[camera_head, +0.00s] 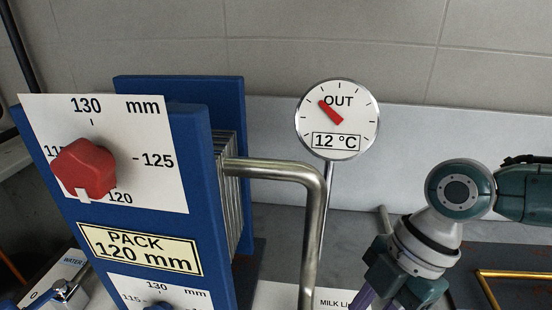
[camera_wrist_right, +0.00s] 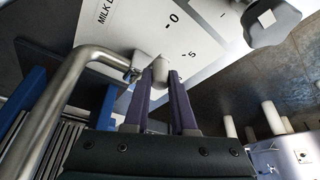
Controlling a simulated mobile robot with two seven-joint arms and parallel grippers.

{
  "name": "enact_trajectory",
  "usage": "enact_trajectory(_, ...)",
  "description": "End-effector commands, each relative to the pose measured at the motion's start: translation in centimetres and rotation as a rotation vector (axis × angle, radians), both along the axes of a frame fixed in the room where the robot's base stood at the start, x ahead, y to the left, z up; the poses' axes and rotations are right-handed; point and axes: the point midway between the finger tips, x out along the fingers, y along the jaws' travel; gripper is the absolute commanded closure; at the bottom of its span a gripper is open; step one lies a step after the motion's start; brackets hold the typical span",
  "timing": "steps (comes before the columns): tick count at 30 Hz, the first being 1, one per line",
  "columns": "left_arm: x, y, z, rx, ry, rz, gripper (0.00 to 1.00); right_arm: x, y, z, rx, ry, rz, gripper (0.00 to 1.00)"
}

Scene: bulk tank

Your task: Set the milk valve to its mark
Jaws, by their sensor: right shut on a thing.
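The milk valve (camera_wrist_right: 158,67) shows in the right wrist view as a pale rounded handle in front of a white scale plate (camera_wrist_right: 201,40) with the numbers 0 and 5 and part of a MILK label. My right gripper (camera_wrist_right: 162,76) has its two purple fingers shut on this handle, one on each side. The fingers hide part of the handle, and I cannot read which number it points to. In the head view the MILK plate (camera_head: 333,302) shows only at the bottom edge, and my right gripper (camera_head: 364,298) is cut off there. My left gripper is not in view.
A bent steel pipe (camera_head: 313,210) runs down close left of my right gripper. The blue plate pack (camera_head: 222,240) has a red knob (camera_head: 85,168) and a PACK 120 mm sign. An OUT dial (camera_head: 337,120) stands behind. A grey knob (camera_wrist_right: 272,20) is at the wrist view's top right.

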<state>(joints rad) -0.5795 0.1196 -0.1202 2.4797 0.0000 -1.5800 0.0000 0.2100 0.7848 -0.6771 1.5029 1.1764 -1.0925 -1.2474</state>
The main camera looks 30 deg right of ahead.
Motion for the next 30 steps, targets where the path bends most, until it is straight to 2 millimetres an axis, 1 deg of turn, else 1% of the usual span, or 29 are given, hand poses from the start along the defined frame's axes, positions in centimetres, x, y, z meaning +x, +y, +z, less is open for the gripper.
enact_trajectory(1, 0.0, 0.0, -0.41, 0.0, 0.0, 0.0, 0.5, 0.11, -0.15, -0.2, -0.001, -0.002, 0.01, 1.0)
enact_trajectory(5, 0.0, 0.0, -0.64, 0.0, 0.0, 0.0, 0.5, 0.18, -0.3, -0.12, -0.001, -0.002, 0.032, 1.0)
enact_trajectory(18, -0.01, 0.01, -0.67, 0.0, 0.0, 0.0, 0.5, 0.17, -0.37, -0.03, -0.002, -0.001, 0.043, 1.0)
enact_trajectory(19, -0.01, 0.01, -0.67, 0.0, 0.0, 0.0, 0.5, 0.17, -0.38, -0.04, -0.002, -0.001, 0.043, 0.75)
enact_trajectory(27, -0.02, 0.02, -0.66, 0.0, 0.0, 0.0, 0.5, 0.15, -0.36, -0.02, -0.001, -0.001, 0.042, 0.45)
enact_trajectory(30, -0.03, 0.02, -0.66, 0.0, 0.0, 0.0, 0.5, 0.14, -0.35, -0.02, -0.001, 0.0, 0.042, 0.45)
